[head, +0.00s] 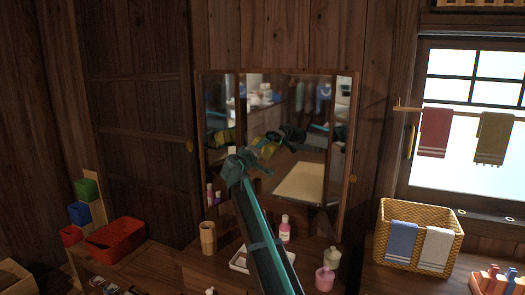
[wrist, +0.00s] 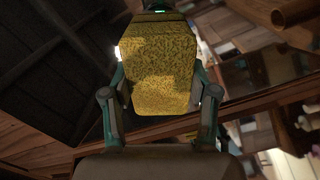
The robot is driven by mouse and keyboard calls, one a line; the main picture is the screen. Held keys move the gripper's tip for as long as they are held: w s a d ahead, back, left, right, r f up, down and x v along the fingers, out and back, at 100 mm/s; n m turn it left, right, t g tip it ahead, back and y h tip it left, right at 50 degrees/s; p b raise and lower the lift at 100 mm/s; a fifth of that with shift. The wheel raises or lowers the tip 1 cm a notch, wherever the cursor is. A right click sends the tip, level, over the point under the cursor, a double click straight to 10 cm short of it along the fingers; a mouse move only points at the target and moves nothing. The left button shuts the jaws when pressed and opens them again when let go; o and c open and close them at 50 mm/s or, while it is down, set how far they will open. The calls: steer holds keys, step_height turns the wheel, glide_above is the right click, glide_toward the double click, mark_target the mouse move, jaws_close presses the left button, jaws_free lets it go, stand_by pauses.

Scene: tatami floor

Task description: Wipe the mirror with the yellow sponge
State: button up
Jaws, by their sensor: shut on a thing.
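The three-panel mirror (head: 300,110) stands upright against the wooden wall behind the vanity top. My gripper (head: 243,160) is raised in front of its middle and left panels; my arm hides part of the glass. In the wrist view my gripper (wrist: 160,105) has a finger on each side of the yellow sponge (wrist: 165,65) and is shut on it. In the head view the sponge itself is mostly hidden by my gripper, and a yellow patch shows in the mirror's reflection. I cannot tell whether the sponge touches the glass.
Below the mirror stand a pink bottle (head: 285,229), a pink jar (head: 324,278), a pale green bottle (head: 332,258), a wooden cup (head: 208,238) and a white tray (head: 238,262). A wicker basket (head: 386,240) with towels is at right, a red bin (head: 115,238) at left.

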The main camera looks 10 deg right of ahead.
steer(key=shift+v, duration=2.9)
steer(key=shift+s+a+f, duration=0.1)
steer(key=shift+a+f, duration=0.05)
steer(key=shift+b+v, duration=0.35)
steer(key=shift+v, duration=0.95)
